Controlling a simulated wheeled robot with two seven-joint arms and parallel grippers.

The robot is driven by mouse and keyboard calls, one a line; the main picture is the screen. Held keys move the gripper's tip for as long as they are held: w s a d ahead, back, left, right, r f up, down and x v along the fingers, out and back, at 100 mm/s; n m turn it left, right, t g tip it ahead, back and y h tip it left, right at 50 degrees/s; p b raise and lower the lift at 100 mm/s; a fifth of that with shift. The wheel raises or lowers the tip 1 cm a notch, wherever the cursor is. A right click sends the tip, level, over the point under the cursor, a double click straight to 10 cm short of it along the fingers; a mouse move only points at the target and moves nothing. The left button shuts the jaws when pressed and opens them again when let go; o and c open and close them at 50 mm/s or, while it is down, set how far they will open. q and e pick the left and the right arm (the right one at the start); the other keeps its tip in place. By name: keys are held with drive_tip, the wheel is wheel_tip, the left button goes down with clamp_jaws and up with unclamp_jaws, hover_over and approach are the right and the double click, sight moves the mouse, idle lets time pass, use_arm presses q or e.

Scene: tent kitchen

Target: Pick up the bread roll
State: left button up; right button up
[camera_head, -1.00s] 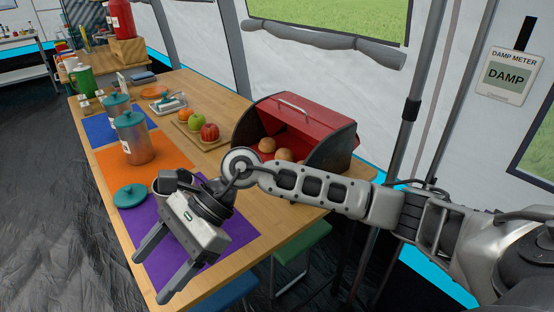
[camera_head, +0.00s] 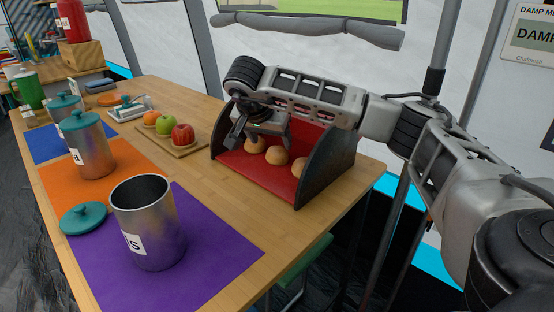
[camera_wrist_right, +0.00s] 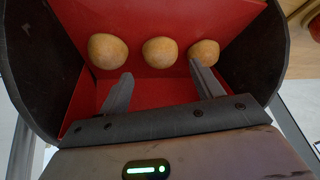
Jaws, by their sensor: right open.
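Three round brown bread rolls sit in a row in the open red bread bin (camera_head: 328,165): a left roll (camera_head: 254,146), a middle roll (camera_head: 277,155) and a right roll (camera_head: 299,167). My right gripper (camera_head: 260,141) is open and empty at the bin's mouth, over the left and middle rolls in the head view. In the right wrist view its two fingers (camera_wrist_right: 161,76) point into the bin. The middle roll (camera_wrist_right: 160,52) lies between and beyond the tips; the right fingertip overlaps the roll on that side (camera_wrist_right: 205,53). Whether they touch is unclear. My left gripper is out of view.
A board with apples and an orange (camera_head: 178,149) lies left of the bin. The bin's dark side walls flank the gripper. Bare table lies before the bin.

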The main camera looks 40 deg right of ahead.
sight(276, 151)
drive_tip(key=x, duration=0.3)
drive_tip(key=shift+d+f+b, duration=0.1)
drive_tip(key=shift+f+b, duration=0.1)
drive_tip(key=shift+b, duration=0.1)
drive_tip(key=b+x, duration=0.1)
drive_tip(key=x, duration=0.2)
drive_tip(key=shift+w+d+f, duration=0.2)
drive_tip(key=shift+d+f, duration=0.15)
drive_tip(key=shift+f, duration=0.05)
drive_tip(key=shift+w, duration=0.1)
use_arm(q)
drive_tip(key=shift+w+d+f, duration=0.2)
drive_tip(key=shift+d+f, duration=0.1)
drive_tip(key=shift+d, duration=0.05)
use_arm(e)
drive_tip(key=c, duration=0.8)
